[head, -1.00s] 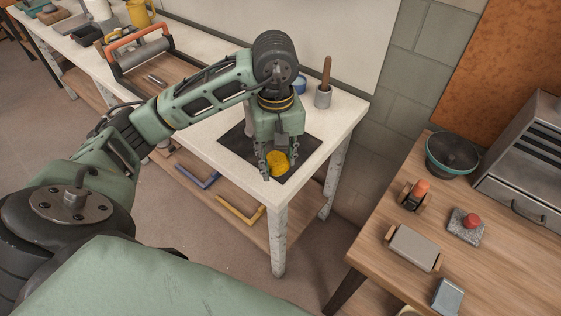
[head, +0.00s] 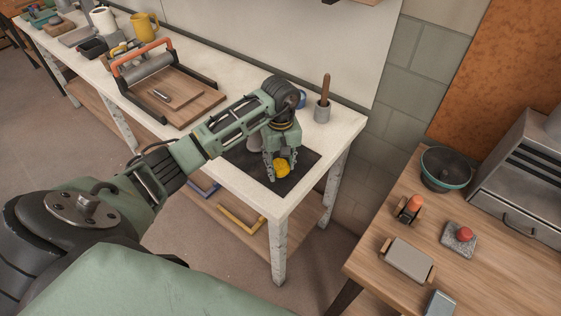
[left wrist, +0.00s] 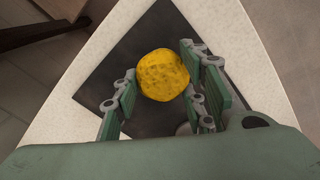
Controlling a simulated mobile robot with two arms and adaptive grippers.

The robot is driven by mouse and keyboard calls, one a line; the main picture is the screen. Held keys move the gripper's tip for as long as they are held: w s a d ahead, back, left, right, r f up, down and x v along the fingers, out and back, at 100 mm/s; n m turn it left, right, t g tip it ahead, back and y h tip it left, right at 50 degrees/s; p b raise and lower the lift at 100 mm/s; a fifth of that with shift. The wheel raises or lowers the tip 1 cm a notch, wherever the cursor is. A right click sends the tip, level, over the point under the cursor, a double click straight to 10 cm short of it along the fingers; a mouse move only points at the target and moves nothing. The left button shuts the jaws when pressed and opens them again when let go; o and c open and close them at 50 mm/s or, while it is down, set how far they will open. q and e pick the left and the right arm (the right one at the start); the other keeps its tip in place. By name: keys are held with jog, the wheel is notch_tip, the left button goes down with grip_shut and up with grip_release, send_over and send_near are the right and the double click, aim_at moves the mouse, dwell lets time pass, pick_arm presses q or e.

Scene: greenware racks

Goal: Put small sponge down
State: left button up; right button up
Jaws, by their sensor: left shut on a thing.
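The small sponge is a round yellow lump (head: 282,168). It also shows in the left wrist view (left wrist: 162,75), between the green finger pads. My left gripper (head: 281,170) is shut on it over the dark mat (head: 307,158) at the near end of the white table. In the left wrist view my gripper (left wrist: 160,92) has a finger on each side of the sponge. I cannot tell whether the sponge's underside touches the mat. My right gripper is not in view.
A roller in an orange-handled frame (head: 146,66) is farther left on the white table. A wooden table (head: 395,222) with a teal bowl (head: 446,167) and several tools stands at right.

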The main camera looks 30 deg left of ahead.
pick_arm(q)
jog(key=shift+f, duration=0.45)
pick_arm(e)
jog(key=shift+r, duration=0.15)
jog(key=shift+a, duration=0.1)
pick_arm(q)
jog(key=shift+f, duration=0.1)
jog(key=o, duration=1)
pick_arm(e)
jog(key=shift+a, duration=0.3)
